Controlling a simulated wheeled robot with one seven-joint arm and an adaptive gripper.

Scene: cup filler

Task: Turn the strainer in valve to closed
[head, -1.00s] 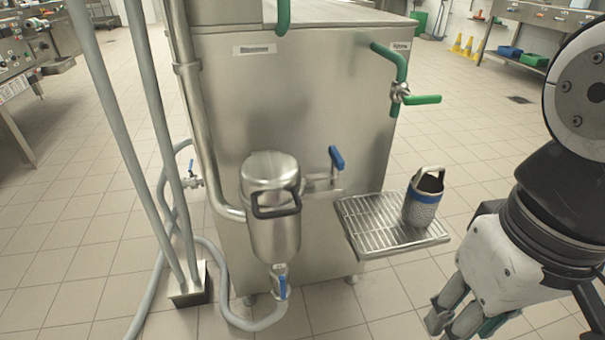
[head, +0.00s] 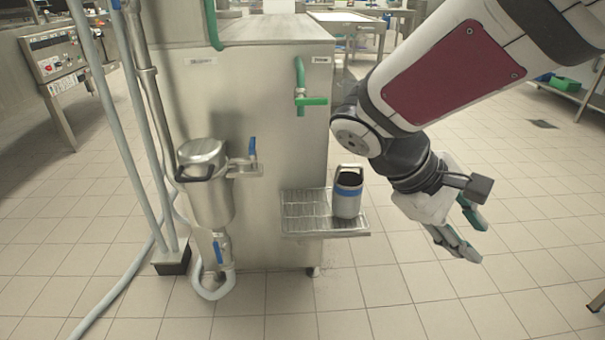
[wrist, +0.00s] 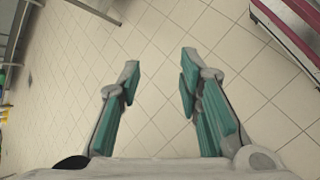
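The steel strainer pot (head: 210,190) with a dark handle stands at the tank's front left. A short horizontal pipe joins it to the tank, with a blue valve lever (head: 253,147) standing upright, across that pipe. Another blue lever (head: 217,252) lies along the vertical outlet under the pot. I cannot tell from any label which one is the strainer in valve. My gripper (head: 473,236) is open and empty, right of the tank over the floor, well away from both levers. The wrist view shows its teal-padded fingers (wrist: 160,78) spread, with only floor tiles between them.
A drip tray (head: 303,222) juts from the tank (head: 280,130), holding a metal cup with a blue band (head: 347,192). A green valve lever (head: 311,101) sits above. Grey hoses and poles (head: 150,130) stand left of the strainer. The floor in front is clear.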

